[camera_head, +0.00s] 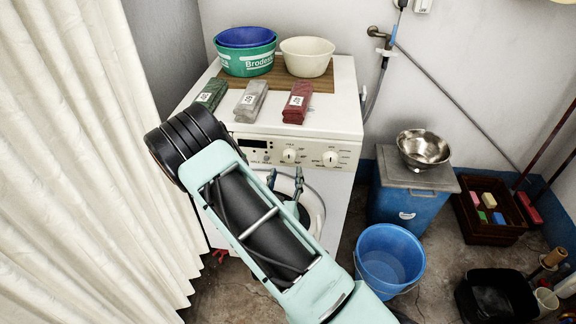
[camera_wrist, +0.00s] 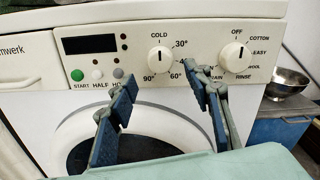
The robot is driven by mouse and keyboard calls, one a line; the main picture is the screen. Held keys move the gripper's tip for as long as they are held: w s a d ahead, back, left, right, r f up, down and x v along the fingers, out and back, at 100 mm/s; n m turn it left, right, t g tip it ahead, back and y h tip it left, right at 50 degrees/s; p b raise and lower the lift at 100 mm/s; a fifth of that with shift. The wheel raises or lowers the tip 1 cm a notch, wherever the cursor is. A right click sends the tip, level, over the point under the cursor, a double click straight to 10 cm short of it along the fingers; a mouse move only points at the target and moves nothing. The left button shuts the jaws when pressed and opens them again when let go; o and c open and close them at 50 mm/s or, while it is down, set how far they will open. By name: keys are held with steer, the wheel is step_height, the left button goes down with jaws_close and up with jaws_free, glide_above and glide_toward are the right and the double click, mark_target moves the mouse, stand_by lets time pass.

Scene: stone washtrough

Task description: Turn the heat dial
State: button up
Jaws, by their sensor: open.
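The heat dial (camera_wrist: 161,58) is a white round knob on the washing machine's front panel, marked COLD, 30°, 60° and 90° in the wrist view. In the head view the dial (camera_head: 289,155) is the left of two knobs. My gripper (camera_wrist: 161,78) is open and empty in the wrist view, its two blue-grey fingers spread to the left and right, with the dial between and slightly above their tips. The right fingertip hides some markings at the dial's lower right. In the head view my gripper (camera_head: 286,178) is just below the dial, in front of the machine.
A second knob (camera_wrist: 234,56), marked OFF, COTTON and RINSE, is to the right. A display (camera_wrist: 89,45) and several buttons are to the left. Bars and tubs sit on the machine top (camera_head: 335,118). A blue bucket (camera_head: 389,257) stands on the floor; a curtain (camera_head: 85,160) hangs at left.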

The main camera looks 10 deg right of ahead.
mark_target(289, 160)
steer(key=x, duration=0.5)
steer(key=c, duration=1.1)
steer(key=shift+c, duration=0.2)
